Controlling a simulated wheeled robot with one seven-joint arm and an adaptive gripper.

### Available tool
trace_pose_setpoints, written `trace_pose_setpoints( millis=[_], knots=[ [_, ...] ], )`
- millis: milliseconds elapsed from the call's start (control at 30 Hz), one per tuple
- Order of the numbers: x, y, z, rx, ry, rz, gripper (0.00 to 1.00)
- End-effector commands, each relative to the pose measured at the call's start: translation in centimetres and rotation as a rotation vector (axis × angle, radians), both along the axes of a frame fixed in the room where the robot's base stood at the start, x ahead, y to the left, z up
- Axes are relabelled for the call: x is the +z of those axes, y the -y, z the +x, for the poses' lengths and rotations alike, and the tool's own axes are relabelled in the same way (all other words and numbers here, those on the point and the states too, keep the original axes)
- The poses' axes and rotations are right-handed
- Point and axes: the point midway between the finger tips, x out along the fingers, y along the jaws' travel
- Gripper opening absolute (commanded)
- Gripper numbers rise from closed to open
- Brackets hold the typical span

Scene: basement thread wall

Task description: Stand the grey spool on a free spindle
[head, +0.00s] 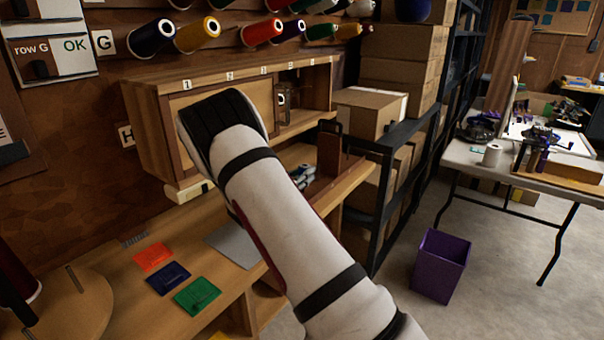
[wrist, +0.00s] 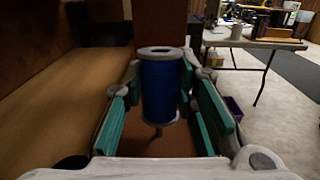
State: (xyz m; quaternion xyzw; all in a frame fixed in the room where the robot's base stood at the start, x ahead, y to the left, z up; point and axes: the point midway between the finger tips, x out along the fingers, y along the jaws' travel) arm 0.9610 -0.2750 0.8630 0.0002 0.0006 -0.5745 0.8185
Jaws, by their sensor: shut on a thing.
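My gripper (wrist: 163,85) is shut on a spool (wrist: 160,92) with dark blue thread and pale grey flanges, which stands upright between the teal finger pads. A short dark spindle (wrist: 158,131) shows just under the spool, over a brown base (wrist: 140,147). I cannot tell whether the spool sits on that spindle or hangs above it. In the head view my gripper (head: 301,178) is small beyond my forearm, in front of a brown upright board (head: 329,152), and the spool is not clearly visible. A whitish spool (head: 492,154) stands on the far right table.
A wooden cubby shelf (head: 150,128) hangs over the bench (head: 130,262), with colored cards on the bench top. Several coned spools line the wall above. Boxes (head: 370,112) stand on a dark rack at the right. A purple bin (head: 441,263) is on open floor.

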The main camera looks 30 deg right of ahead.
Motion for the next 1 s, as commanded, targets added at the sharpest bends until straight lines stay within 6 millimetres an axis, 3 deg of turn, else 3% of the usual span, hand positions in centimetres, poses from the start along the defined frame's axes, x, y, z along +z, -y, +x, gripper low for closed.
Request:
trace_pose_setpoints(
  millis=[1000],
  knots=[
    [-0.99,0.05,-0.02,-0.001,0.0,0.0,0.04]
  ],
)
